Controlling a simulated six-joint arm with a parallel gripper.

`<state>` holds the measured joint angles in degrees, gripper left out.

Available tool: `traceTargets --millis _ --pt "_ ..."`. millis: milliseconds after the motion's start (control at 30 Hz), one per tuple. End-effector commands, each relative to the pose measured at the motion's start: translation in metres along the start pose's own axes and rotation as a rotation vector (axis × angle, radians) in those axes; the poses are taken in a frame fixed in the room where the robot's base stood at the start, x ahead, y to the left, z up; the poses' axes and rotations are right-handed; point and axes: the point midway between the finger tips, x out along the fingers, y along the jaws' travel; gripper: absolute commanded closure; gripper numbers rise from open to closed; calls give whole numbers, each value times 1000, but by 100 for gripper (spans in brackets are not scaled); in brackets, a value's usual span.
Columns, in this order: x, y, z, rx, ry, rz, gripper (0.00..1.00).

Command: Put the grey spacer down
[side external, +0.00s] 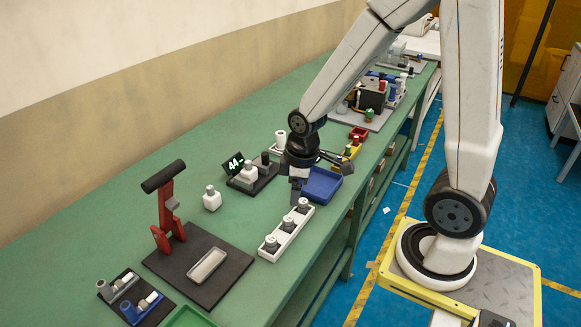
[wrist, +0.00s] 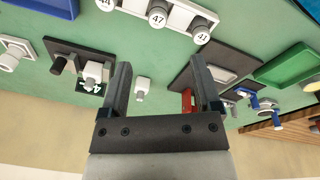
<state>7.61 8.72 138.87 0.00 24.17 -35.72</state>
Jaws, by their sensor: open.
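My gripper (side external: 296,190) is open and points down above the green bench, near the far end of the white rack. In the wrist view, the two fingers (wrist: 160,75) are apart with nothing held between them. The white rack (side external: 275,249) holds three grey pieces with round light tops; the wrist view shows numbers on these tops (wrist: 158,18). A small pale block with a grey top (side external: 212,199) stands alone on the bench, also seen lower down between the fingers in the wrist view (wrist: 142,86). I cannot tell which piece is the grey spacer.
A blue tray (side external: 322,185) lies beside my gripper. A dark base (side external: 262,180) with a lit display carries pale and dark pieces. Bench between the lone block and rack is clear.

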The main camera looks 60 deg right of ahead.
Motion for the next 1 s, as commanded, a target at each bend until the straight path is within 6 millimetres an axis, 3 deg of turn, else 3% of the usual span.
traceTargets --millis 600,1000 --pt "33 65 16 -662 -74 -97 19" --pt "40 79 22 -820 -76 -128 19"
